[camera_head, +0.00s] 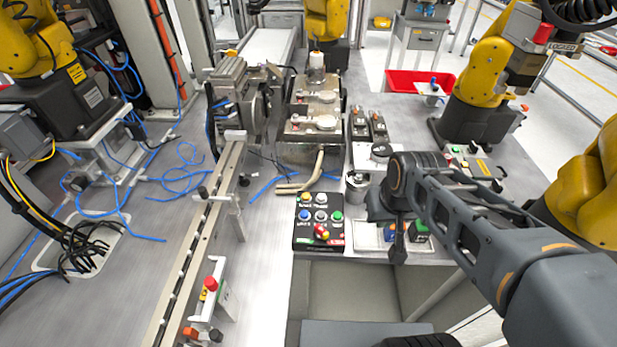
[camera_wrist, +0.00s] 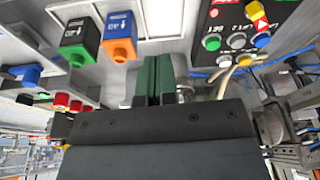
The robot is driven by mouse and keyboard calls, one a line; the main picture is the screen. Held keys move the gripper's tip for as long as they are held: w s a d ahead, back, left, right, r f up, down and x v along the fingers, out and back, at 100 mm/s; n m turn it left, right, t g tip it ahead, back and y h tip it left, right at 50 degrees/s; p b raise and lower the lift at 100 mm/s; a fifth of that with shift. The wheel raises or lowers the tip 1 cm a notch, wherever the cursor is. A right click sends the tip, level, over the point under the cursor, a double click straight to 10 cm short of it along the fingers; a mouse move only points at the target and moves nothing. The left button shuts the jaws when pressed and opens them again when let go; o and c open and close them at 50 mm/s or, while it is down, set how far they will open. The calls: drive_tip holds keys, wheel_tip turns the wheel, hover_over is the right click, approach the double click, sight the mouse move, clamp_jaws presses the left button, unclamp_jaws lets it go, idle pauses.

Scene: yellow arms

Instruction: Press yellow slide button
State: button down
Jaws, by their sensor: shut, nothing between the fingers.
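A black control panel (camera_head: 308,243) lies flat near the table's front edge in the head view. The yellow button (camera_head: 306,197) is at its upper left corner, above a blue button (camera_head: 304,215). In the wrist view the panel (camera_wrist: 222,15) is upside down at the upper right, with a yellow button (camera_wrist: 245,60) at its lower edge. My gripper (camera_head: 398,256) points downward to the right of the panel, apart from it. Its green fingers (camera_wrist: 153,62) are together and empty in the wrist view. The button's label is too small to read.
A metal cup (camera_head: 357,190) stands behind the panel. A rail (camera_head: 200,245) runs along the left. Bare table lies left of the panel.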

drive_tip(key=w+a+r+n+g+y+b, duration=0.1)
drive_tip(key=w+a+n+g+y+b, duration=0.15)
drive_tip(key=w+a+n, duration=0.65)
wheel_tip(320, 180, up, 7)
drive_tip(key=n+b, duration=0.1)
drive_tip(key=n, duration=0.5)
hover_over(305, 195)
drive_tip(key=d, duration=0.3)
drive_tip(key=shift+w+d+f+n+g, duration=0.1)
drive_tip(key=shift+n+g, duration=0.05)
drive_tip(key=shift+n, duration=0.35)
drive_tip(key=shift+d+f+n+g, duration=0.1)
drive_tip(key=shift+n, duration=0.4)
drive_tip(key=b+x, duration=0.1)
drive_tip(key=x, duration=1.1)
drive_tip(key=shift+d+f+b, duration=0.15)
drive_tip(key=shift+f+b, duration=0.1)
drive_tip(key=shift+b, duration=0.1)
drive_tip(key=shift+f, duration=0.75)
